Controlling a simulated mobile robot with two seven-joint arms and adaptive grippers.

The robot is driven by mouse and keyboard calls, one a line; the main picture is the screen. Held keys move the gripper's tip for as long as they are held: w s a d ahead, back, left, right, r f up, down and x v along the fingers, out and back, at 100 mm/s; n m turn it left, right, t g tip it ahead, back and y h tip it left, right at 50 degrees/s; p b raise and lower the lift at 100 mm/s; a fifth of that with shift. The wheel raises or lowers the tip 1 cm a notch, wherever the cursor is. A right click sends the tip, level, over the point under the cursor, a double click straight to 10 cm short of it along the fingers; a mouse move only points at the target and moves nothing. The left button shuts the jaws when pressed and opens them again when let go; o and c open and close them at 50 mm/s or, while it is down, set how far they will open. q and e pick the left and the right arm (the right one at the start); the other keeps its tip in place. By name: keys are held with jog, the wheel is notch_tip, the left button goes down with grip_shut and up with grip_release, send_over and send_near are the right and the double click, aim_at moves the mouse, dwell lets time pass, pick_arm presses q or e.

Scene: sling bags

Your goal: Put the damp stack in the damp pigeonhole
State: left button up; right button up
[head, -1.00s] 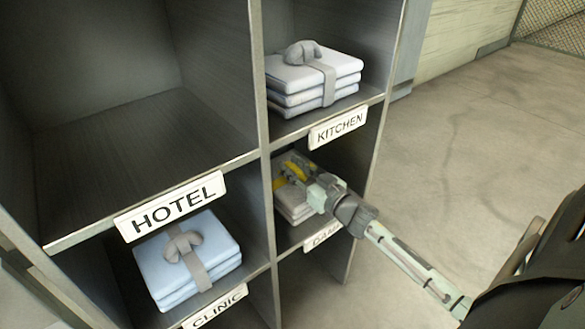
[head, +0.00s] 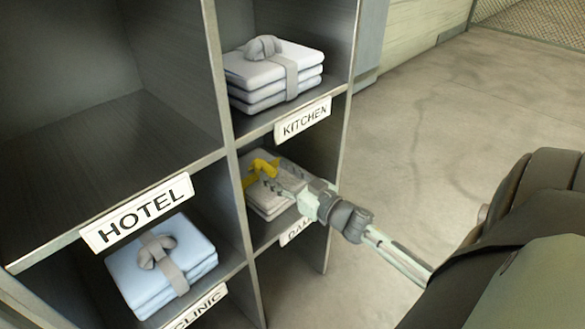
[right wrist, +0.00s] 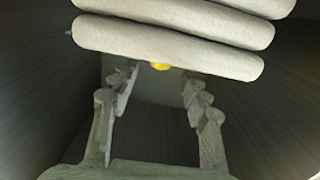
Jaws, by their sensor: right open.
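The damp stack (head: 268,205), pale folded cloths with a yellow strap and knot (head: 262,168), rests in the damp pigeonhole (head: 322,165), below the kitchen one. Its label (head: 297,233) is partly hidden by my gripper. My right gripper (head: 277,178) is open at the stack's upper right, its fingertips close to the yellow knot; whether they touch it I cannot tell. The right wrist view shows the open fingers (right wrist: 155,88) with nothing gripped, the stack's layered edges (right wrist: 165,40) and a bit of yellow. My left gripper is out of view.
A stack with a grey strap (head: 270,75) fills the kitchen pigeonhole. A blue stack (head: 160,262) lies in the clinic pigeonhole. The hotel pigeonhole (head: 120,150) looks empty. Divider walls border the damp pigeonhole closely; open floor (head: 430,130) lies to the right.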

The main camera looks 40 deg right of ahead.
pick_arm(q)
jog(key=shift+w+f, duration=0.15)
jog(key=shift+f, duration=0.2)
pick_arm(e)
jog(key=s, duration=0.6)
jog(key=shift+d, duration=0.25)
jog(key=shift+r, duration=0.1)
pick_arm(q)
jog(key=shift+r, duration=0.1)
